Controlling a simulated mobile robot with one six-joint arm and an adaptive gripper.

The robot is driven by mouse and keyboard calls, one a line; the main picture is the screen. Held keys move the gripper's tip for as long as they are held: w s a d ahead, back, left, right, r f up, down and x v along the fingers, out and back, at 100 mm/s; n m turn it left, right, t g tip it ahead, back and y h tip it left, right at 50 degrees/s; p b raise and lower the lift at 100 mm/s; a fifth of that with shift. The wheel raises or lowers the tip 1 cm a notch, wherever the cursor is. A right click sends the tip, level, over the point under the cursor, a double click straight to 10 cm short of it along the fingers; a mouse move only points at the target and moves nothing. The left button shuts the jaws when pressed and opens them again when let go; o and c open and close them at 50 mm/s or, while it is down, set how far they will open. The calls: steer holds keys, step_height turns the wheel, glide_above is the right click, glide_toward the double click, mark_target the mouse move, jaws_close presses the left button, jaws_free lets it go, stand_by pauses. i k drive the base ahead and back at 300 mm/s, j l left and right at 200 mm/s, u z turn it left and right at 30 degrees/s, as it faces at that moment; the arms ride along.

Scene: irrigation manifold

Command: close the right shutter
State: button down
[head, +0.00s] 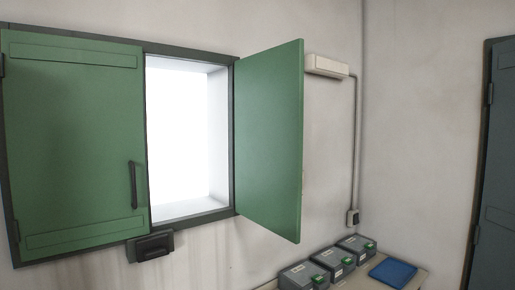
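The right shutter (270,140) is a green panel on the right side of the window frame. It stands open, swung out into the room, and the bright white opening (178,135) beside it is uncovered. The left shutter (75,145) is green and lies closed over the left half of the window, with a dark vertical handle (133,185) near its right edge. No handle shows clearly on the right shutter from here. My gripper is not in view.
A dark box (150,246) sits on the wall below the window. A white wall fixture (326,66) is right of the open shutter, with a conduit running down. Several grey boxes (335,260) and a blue item (393,272) lie on a table lower right. A dark door (497,170) stands far right.

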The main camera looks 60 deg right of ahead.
mark_target(269, 85)
steer(key=k+l, duration=0.1)
steer(key=l, duration=0.4)
steer(key=k+l, duration=0.1)
steer(key=l, duration=0.4)
steer(key=l+u, duration=0.1)
steer(key=l, duration=0.35)
steer(key=k+l, duration=0.15)
steer(key=l, duration=0.35)
steer(key=k+l, duration=0.1)
steer(key=l, duration=0.4)
steer(key=k+l, duration=0.15)
steer(key=l, duration=0.3)
steer(key=k+l+u, duration=0.1)
steer(key=l, duration=0.4)
steer(key=k+l, duration=0.1)
steer(key=l, duration=0.4)
steer(key=z, duration=0.3)
